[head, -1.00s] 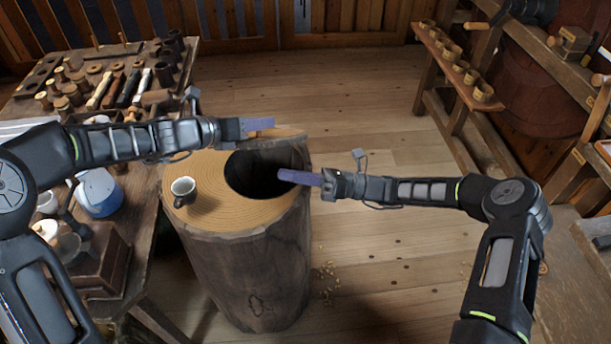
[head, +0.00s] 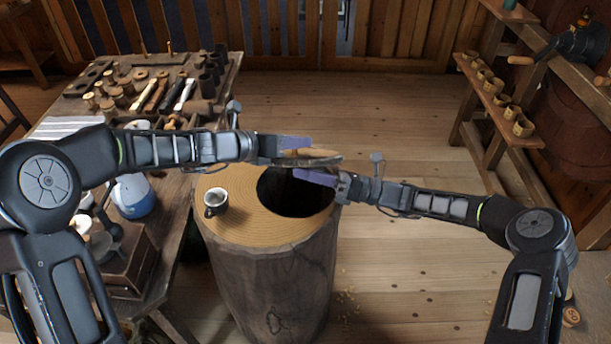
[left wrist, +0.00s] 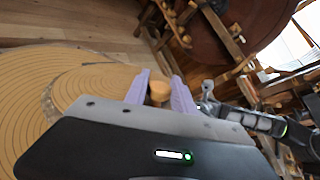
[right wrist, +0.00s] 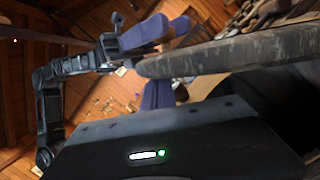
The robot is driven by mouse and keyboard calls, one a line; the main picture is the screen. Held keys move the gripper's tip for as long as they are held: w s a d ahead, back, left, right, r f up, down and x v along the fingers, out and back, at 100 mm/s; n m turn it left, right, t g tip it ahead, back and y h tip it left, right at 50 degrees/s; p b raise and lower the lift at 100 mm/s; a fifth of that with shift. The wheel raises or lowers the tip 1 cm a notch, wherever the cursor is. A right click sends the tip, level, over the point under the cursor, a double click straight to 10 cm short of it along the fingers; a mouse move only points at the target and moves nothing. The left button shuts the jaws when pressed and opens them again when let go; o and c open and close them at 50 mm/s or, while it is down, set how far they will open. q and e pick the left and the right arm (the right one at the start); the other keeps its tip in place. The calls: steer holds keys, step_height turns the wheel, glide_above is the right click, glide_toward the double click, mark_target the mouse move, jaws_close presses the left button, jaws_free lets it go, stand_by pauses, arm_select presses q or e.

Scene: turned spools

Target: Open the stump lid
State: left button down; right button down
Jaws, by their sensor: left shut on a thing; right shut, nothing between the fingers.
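The stump (head: 270,270) stands upright with a dark round opening (head: 290,195) in its top. The lid (head: 322,160) is tilted, nearly edge-on, above the back right of the opening. My left gripper (head: 297,143) is shut on the lid's knob, which shows between its fingers in the left wrist view (left wrist: 160,91). My right gripper (head: 312,176) is shut and empty, just below the lid, over the back right of the opening. In the right wrist view the lid's bark edge (right wrist: 235,52) passes close to the right fingers; whether they touch is unclear.
A workbench (head: 222,95) with turned pieces and tools is at left. A shelf with several wooden cups (head: 497,90) is at right. The floor between is mostly clear.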

arm_select(q)
steer(key=shift+s+f, duration=0.1)
steer(key=shift+f, duration=0.1)
arm_select(e)
steer(key=shift+w+r, duration=0.3)
steer(key=shift+r, duration=0.25)
arm_select(q)
steer(key=c, duration=1.4)
jaws_free()
steer(key=shift+c, duration=0.2)
steer(key=o, duration=0.4)
arm_select(e)
steer(key=shift+f, duration=0.1)
arm_select(q)
steer(key=shift+r, duration=0.15)
steer(key=v, duration=1.2)
arm_select(e)
steer(key=shift+s, duration=0.1)
